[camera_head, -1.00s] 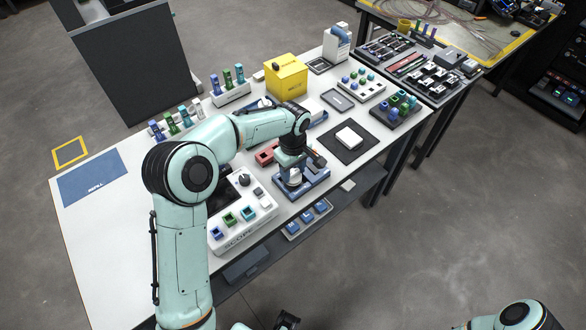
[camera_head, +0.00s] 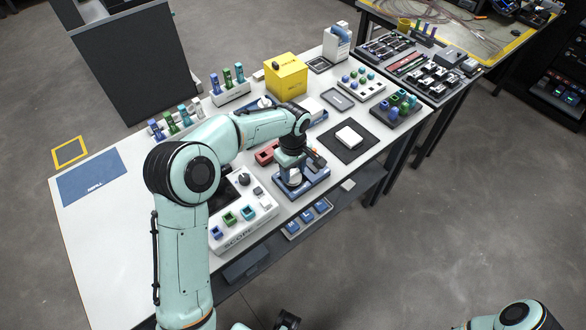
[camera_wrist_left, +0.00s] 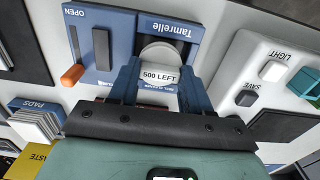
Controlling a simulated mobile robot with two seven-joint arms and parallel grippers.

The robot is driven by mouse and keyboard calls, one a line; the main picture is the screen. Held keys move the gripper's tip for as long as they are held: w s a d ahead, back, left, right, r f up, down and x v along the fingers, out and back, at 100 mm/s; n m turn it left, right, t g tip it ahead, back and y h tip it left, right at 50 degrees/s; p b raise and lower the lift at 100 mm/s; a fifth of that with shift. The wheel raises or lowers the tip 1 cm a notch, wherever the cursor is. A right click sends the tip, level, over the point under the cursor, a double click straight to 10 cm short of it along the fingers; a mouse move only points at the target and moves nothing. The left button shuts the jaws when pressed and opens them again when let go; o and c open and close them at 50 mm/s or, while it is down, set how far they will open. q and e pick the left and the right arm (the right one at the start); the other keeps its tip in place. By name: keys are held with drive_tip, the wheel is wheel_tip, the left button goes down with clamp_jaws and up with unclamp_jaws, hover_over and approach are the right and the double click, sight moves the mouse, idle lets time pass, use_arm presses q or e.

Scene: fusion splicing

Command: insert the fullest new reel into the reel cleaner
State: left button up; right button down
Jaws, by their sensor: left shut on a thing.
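The reel cleaner (camera_head: 313,184) is a blue device near the table's front edge. In the left wrist view its blue body (camera_wrist_left: 125,28) carries the word Tamrelle, an OPEN mark and an orange-tipped lever (camera_wrist_left: 72,75). My left gripper (camera_head: 292,173) points down over it. In the left wrist view the left gripper (camera_wrist_left: 160,88) is shut on a pale reel (camera_wrist_left: 158,77) labelled 500 LEFT. The reel is at the cleaner's window; whether it is fully seated I cannot tell. My right gripper is not clearly seen.
A white scope unit (camera_head: 245,228) stands close left of the cleaner. A dark mat with a white block (camera_head: 349,137) lies to the right. A yellow waste box (camera_head: 286,78) stands behind. In the left wrist view white pads (camera_wrist_left: 38,125) sit beside the cleaner.

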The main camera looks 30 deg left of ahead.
use_arm(q)
drive_tip(key=shift+f+b, duration=0.35)
drive_tip(key=shift+f, duration=0.35)
use_arm(e)
drive_tip(key=shift+s+f, duration=0.15)
drive_tip(key=shift+f, duration=0.25)
use_arm(q)
drive_tip(key=o, duration=1)
drive_tip(key=shift+r+p, duration=1.8)
drive_tip(key=shift+r, duration=1.25)
use_arm(e)
drive_tip(key=r, duration=0.1)
drive_tip(key=w+r, duration=0.1)
drive_tip(key=r, duration=0.2)
drive_tip(key=shift+w, duration=0.35)
